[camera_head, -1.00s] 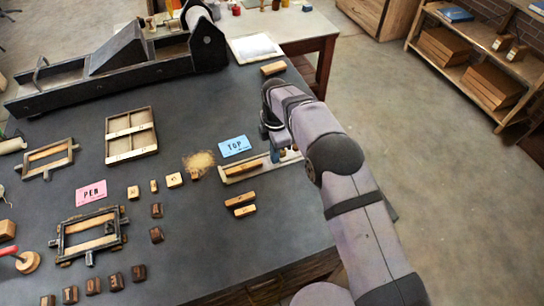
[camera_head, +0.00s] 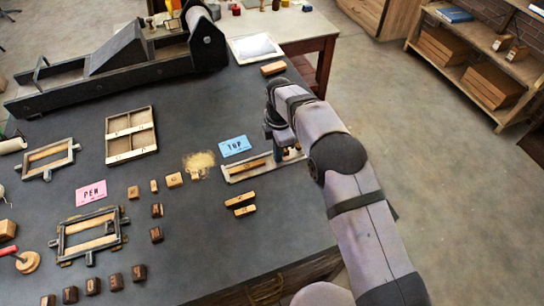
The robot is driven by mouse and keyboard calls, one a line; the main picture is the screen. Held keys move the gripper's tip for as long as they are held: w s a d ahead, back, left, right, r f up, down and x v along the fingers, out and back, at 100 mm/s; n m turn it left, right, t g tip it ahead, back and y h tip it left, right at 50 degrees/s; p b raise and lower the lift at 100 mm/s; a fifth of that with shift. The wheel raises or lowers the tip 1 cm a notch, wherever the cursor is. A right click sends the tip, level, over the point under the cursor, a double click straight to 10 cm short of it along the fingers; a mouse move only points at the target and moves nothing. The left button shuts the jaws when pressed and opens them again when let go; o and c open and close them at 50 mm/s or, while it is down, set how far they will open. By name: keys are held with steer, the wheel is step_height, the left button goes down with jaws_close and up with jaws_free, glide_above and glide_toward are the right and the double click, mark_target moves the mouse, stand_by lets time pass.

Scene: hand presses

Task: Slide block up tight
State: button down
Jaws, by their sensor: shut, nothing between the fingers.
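A wooden block (camera_head: 246,167) lies lengthwise in a shallow pale tray (camera_head: 235,178) in the head view, just below the blue TOP card (camera_head: 235,146). My gripper (camera_head: 278,153) is shut and empty, pointing down at the right part of this tray, just right of the block's right end. My wrist hides part of the tray there, and I cannot tell whether the fingertips touch the block.
Two loose wooden strips (camera_head: 241,205) lie just below the tray. Several small wooden and dark blocks (camera_head: 157,210) stand to the left, with a pink PEN card (camera_head: 91,193) and a dark frame (camera_head: 88,236). A large press (camera_head: 110,75) stands at the back left.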

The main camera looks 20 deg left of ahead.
mark_target(287, 157)
steer(key=shift+w+d, duration=1.05)
steer(key=shift+d, duration=0.1)
stand_by(1.7)
stand_by(0.3)
steer(key=c, duration=1.6)
jaws_free()
steer(key=shift+a+r, duration=0.1)
steer(key=shift+r, duration=0.1)
steer(key=shift+r+p, duration=2.35)
steer(key=shift+r, duration=0.95)
